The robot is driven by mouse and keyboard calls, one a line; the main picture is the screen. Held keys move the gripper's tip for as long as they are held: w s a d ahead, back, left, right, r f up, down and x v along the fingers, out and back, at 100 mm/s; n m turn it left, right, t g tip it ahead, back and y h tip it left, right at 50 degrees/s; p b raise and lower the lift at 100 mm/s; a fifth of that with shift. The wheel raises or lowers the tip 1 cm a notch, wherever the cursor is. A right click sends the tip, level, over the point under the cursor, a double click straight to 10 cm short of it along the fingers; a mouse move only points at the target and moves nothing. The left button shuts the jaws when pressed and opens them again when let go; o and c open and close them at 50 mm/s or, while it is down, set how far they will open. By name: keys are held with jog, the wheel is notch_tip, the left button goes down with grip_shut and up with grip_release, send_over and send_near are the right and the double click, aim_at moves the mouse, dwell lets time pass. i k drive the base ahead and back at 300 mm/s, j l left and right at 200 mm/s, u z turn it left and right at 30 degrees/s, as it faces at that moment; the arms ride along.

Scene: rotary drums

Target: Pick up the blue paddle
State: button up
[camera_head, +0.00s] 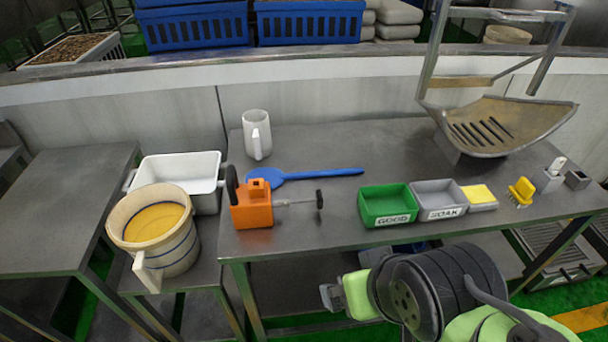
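The blue paddle (318,174) lies flat on the grey metal table. Its long handle points right and its rounded head is at the left. The orange tool (251,205) stands just in front of the paddle's head and hides part of it. My gripper (330,297) is at the lower middle, in front of the table's front edge and well apart from the paddle. Only its end shows beside my green and black arm, so its fingers are unclear.
A white mug (257,135) stands behind the paddle. Green (387,205) and grey (438,200) bins stand front right. A metal scoop (500,125) stands back right. A bucket (153,232) and white tub (180,168) stand left. The tabletop right of the handle is clear.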

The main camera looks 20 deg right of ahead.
aim_at(276, 177)
jog(key=i+l+u, duration=0.1)
jog(key=l+u, duration=0.7)
jog(key=u, duration=0.15)
jog(key=l+u, duration=0.5)
jog(key=j, duration=0.1)
